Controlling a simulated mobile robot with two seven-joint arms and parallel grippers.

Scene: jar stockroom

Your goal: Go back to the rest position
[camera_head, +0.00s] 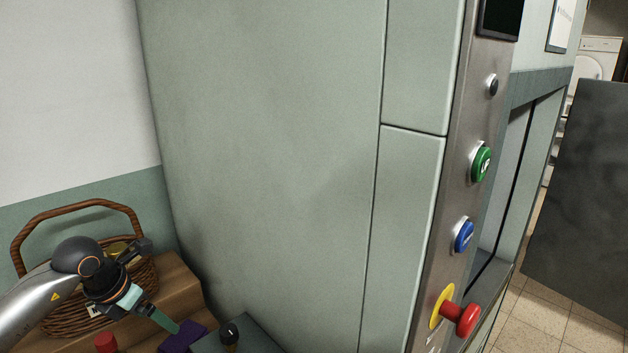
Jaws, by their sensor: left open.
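My left gripper (162,283) comes in from the lower left. It is open, with its fingers spread apart and nothing seen between them. It is in front of a wicker basket (75,318) with an arched handle, above a wooden surface. One finger reaches down toward a purple item on that surface; whether they touch cannot be told. My right gripper is not in view.
A large grey-green cabinet (270,150) fills the middle. Its panel carries a green button (481,164), a blue button (464,236) and a red knob (462,318). The wooden shelf (178,283) holds a purple item (184,337) and a red item (106,343). A dark panel (585,200) stands at right over tiled floor.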

